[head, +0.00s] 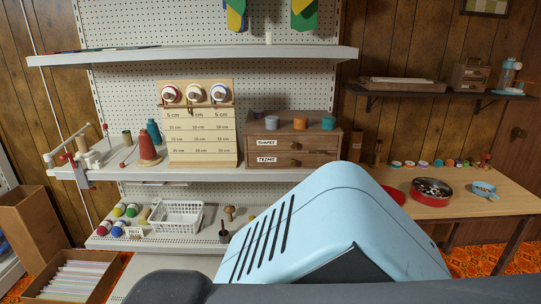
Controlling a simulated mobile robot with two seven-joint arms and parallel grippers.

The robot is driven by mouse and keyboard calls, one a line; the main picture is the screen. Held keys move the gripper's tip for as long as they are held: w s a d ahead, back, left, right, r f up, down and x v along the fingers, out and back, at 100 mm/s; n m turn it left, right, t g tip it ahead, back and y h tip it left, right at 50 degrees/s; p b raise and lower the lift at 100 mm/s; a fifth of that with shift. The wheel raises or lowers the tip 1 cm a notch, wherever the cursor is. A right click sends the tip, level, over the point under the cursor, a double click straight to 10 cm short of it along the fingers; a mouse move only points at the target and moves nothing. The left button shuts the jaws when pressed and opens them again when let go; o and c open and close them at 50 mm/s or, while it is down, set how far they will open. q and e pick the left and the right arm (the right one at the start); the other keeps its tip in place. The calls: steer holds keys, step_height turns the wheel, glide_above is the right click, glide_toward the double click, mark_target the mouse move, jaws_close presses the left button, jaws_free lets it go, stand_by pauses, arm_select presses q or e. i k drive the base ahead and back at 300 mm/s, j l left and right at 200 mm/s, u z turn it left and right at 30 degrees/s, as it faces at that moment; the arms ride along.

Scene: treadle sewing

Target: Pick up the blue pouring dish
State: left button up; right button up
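The blue pouring dish (484,190) stands on the wooden table at the right. It is small and light blue, and what lies inside it is too small to make out. Neither of my grippers shows in the head view, so whether they are open or shut is hidden. A large part of my own body covers the lower middle of the view.
On the wooden table (455,208), a red round tin (432,190) of small pieces and a red lid (393,195) lie left of the dish. Several small spools line the back edge. A dark shelf (420,93) hangs above. A drawer box (292,148) sits left on the white shelf.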

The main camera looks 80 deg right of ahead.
mark_target(485, 185)
steer(key=z, duration=4.1)
